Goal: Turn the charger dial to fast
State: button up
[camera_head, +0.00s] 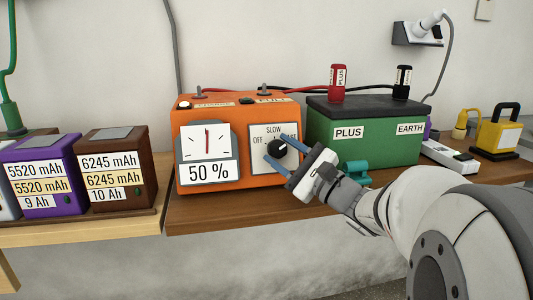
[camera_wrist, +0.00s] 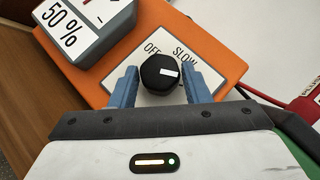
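The black charger dial (camera_head: 278,148) sits on the white label panel of the orange charger (camera_head: 210,112). OFF and SLOW are readable beside it; no FAST word is readable. In the wrist view, the dial (camera_wrist: 158,80) has a short white mark running from near its middle toward the right finger. My gripper (camera_head: 282,148) is open, with one blue finger on each side of the dial. In the wrist view, a small gap shows between the dial and each finger of my gripper (camera_wrist: 160,84). The charger's gauge (camera_head: 207,143) has a red needle pointing up above a "50 %" label.
A green battery (camera_head: 365,138) with red and black clamps stands right of the charger, close to my gripper. A teal object (camera_head: 356,170) lies before it. Purple (camera_head: 45,175) and brown (camera_head: 115,170) batteries stand left. Yellow objects (camera_head: 495,135) stand far right.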

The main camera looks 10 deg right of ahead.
jog(key=o, duration=0.3)
jog(key=shift+p+v, duration=0.65)
jog(key=shift+v, duration=3.25)
